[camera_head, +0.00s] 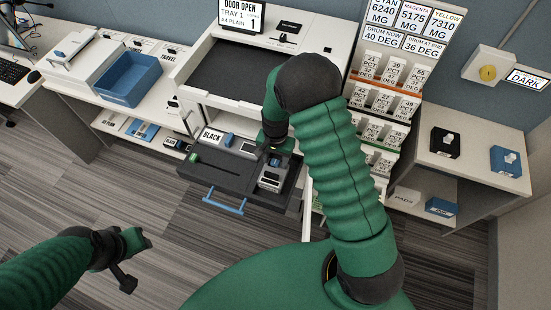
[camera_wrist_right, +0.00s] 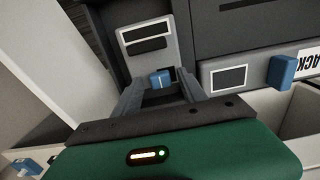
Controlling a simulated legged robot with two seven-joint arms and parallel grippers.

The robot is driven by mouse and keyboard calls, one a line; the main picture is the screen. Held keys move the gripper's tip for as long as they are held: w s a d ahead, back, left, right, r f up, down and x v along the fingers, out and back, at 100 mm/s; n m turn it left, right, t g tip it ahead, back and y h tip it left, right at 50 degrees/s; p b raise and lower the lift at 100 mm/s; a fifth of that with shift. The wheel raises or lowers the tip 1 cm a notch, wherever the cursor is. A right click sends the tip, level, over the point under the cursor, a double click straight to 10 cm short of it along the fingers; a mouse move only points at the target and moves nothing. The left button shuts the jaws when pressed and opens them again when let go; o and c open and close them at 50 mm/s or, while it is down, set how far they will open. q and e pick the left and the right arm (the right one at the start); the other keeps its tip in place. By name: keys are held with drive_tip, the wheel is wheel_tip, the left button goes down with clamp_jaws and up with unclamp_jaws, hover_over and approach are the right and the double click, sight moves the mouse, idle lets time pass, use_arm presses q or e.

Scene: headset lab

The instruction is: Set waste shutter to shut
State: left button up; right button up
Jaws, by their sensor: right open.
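My right gripper (camera_head: 276,150) reaches down over the open dark drawer (camera_head: 205,178) of the printer. In the right wrist view, its two fingers (camera_wrist_right: 160,88) are apart, with a small blue tab (camera_wrist_right: 160,78) showing between their tips. I cannot tell whether they touch it. The tab sits at the lower edge of a grey panel (camera_wrist_right: 147,42) with dark slots. No readable label marks the waste shutter, so I cannot tell whether this tab belongs to it. My left gripper (camera_head: 130,262) hangs over the floor, away from the printer; its jaw opening is unclear.
A second blue knob (camera_wrist_right: 281,70) stands beside the BLACK label (camera_wrist_right: 310,62). The drawer has a blue handle (camera_head: 225,201) in front. Rows of labelled cartridges (camera_head: 389,104) stand right of the printer. A blue tray (camera_head: 130,80) is at left. The floor in front is clear.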

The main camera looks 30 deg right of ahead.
sight(275, 162)
drive_tip(key=shift+w+r, duration=0.1)
drive_tip(key=shift+r, duration=0.15)
wheel_tip(275, 162, up, 16)
drive_tip(key=b, duration=0.2)
drive_tip(key=shift+r, duration=0.15)
drive_tip(key=f+b, duration=0.1)
drive_tip(key=f, duration=0.7)
drive_tip(key=f+b, duration=0.1)
drive_tip(key=f, duration=0.8)
drive_tip(key=shift+a+b, duration=0.2)
drive_tip(key=shift+b, duration=0.2)
drive_tip(key=shift+s, duration=0.2)
